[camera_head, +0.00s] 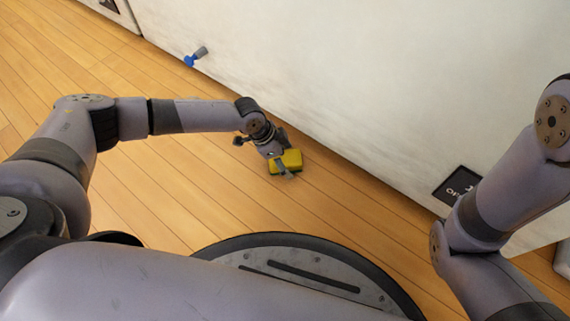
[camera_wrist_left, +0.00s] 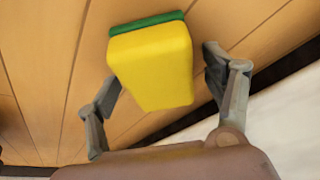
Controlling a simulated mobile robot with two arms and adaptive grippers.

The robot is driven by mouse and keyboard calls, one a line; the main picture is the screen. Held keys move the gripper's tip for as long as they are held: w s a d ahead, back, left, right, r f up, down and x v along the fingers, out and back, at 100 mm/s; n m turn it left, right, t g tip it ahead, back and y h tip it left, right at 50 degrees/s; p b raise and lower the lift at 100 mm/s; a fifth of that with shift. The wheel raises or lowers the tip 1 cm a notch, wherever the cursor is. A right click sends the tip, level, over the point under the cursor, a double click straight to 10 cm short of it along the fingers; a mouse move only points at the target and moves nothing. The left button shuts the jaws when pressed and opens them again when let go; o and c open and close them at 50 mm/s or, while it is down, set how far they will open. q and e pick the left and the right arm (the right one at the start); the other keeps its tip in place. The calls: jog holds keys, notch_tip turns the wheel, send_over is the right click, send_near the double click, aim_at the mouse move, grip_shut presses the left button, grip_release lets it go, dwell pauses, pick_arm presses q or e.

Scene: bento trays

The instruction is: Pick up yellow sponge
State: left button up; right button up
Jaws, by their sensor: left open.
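The yellow sponge (camera_head: 293,157) with a green layer lies on the wooden floor near the white wall in the head view. In the left wrist view the sponge (camera_wrist_left: 152,65) sits between the fingers, its green edge on the far side. My left gripper (camera_head: 283,160) is right at the sponge, and part of the sponge is hidden behind it. The wrist view shows the left gripper (camera_wrist_left: 162,95) open, one finger on each side of the sponge, with a gap at the right finger. My right gripper is out of view; only the right arm shows.
A small blue and grey object (camera_head: 194,57) lies on the floor by the wall (camera_head: 350,80). A dark sign (camera_head: 457,186) is on the wall at the right. The wall runs close beyond the sponge. The wooden floor (camera_head: 170,190) left of it is clear.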

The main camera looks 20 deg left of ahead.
pick_arm(q)
jog(key=shift+f, duration=0.2)
dwell(0.6)
jog(key=shift+c, duration=0.6)
jog(key=c, duration=0.5)
jog(key=shift+s+f, duration=0.1)
jog(key=shift+s, duration=0.05)
jog(key=c, duration=0.5)
